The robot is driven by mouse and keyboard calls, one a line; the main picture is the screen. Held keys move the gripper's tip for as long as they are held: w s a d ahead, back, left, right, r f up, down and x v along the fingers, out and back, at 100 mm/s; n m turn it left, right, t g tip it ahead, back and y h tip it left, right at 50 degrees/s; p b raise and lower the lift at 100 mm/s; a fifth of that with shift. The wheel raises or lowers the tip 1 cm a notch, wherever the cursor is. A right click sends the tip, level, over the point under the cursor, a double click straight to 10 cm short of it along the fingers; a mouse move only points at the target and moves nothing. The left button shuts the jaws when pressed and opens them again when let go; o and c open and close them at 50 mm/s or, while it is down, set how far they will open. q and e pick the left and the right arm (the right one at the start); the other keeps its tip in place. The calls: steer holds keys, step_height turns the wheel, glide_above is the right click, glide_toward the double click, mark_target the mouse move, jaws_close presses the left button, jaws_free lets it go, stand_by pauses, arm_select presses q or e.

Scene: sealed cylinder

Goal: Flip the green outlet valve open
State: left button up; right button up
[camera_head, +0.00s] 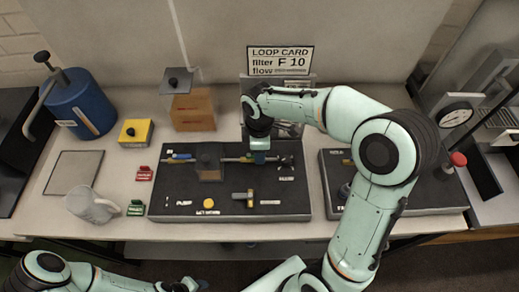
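My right gripper (260,148) points down at the pipe line along the back of the dark panel (230,205). Its fingers are small and partly merged with the fittings there, so I cannot tell whether they are open or shut, or touching anything. I cannot make out a green outlet valve; that part of the pipe is covered by the gripper. A blue fitting (182,156) shows at the left end of the pipe. My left gripper (192,285) is low at the bottom edge, away from the panel, and its finger state is unclear.
A second dark panel (415,200) stands at right. Left of the main panel are a red tag (144,173), a green tag (136,208), a grey mug (92,205), a yellow box (136,132) and a blue cylinder (80,105). A loop card (280,61) stands behind.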

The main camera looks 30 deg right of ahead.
arm_select(q)
steer(key=shift+w+r+p, duration=0.75)
steer(key=shift+w+r, duration=0.3)
arm_select(e)
step_height(320, 180, up, 13)
steer(key=shift+r, duration=0.2)
